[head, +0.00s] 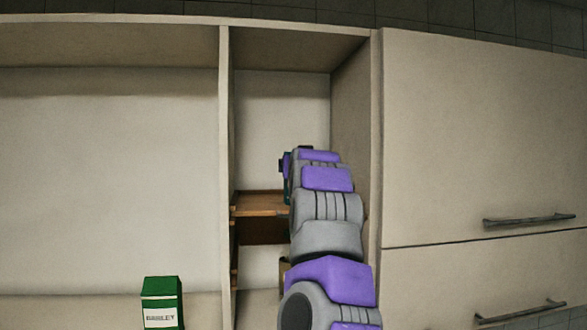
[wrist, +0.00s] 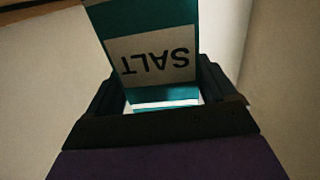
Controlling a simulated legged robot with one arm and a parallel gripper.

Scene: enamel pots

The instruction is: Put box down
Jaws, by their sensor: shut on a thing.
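My gripper (wrist: 160,88) is shut on a teal box (wrist: 150,62) with a white label reading SALT. The label appears upside down in the wrist view, and the box sits between the dark fingers. In the head view my arm reaches into the narrow open compartment of the cabinet. There my gripper is mostly hidden behind my arm, and the box is barely visible, if at all. The arm's far end is above and to the right of a brown wooden shelf (head: 258,201). I cannot tell whether the box touches any surface.
A green box (head: 161,302) labelled BARLEY stands in the wide left compartment. A vertical divider (head: 224,130) bounds the narrow compartment on the left, and a side wall (head: 355,120) on the right. Closed fronts with bar handles (head: 528,221) are farther right. The shelf's visible left part is clear.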

